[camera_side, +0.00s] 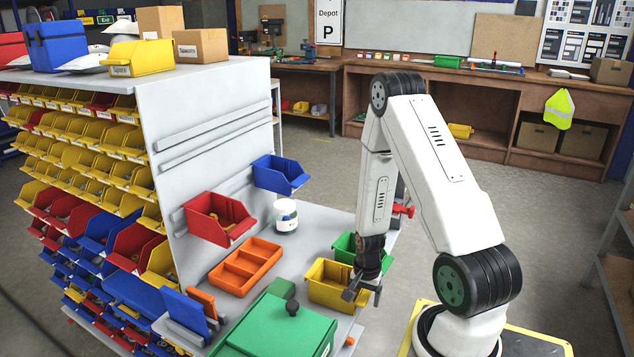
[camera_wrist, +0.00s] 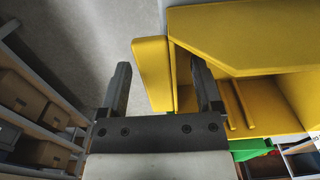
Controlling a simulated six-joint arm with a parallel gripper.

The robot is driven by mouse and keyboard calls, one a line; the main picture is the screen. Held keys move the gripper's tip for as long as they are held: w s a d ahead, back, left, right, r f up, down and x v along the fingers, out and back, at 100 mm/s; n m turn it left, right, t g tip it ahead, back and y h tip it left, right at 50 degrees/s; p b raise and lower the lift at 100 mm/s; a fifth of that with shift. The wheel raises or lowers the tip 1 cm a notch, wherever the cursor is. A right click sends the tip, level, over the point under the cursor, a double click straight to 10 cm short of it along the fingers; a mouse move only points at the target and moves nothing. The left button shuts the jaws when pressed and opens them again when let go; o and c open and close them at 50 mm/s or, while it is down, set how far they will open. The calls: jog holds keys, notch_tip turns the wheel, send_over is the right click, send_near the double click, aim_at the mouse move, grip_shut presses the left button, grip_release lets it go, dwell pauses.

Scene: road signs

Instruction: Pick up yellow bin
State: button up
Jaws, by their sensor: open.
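The yellow bin (camera_side: 328,284) stands on the grey bench near its right edge. My gripper (camera_side: 363,294) is at the bin's right side, pointing down, with its fingers apart. In the wrist view the yellow bin (camera_wrist: 245,40) fills the upper right. There my gripper (camera_wrist: 162,75) has one finger on each side of a yellow wall of the bin. The right finger overlaps the bin's opening, and the left finger is outside over the grey floor. I cannot tell whether either finger touches the wall.
A green bin (camera_side: 345,246) is directly behind the yellow one. A green toolbox (camera_side: 275,330), an orange tray (camera_side: 245,266) and a white tub (camera_side: 285,215) are to the left. Red (camera_side: 217,218) and blue (camera_side: 281,174) bins are by the upright panel.

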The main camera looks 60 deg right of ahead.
dwell(0.3)
grip_shut()
jog(key=shift+r, duration=0.1)
jog(key=shift+r, duration=4.9)
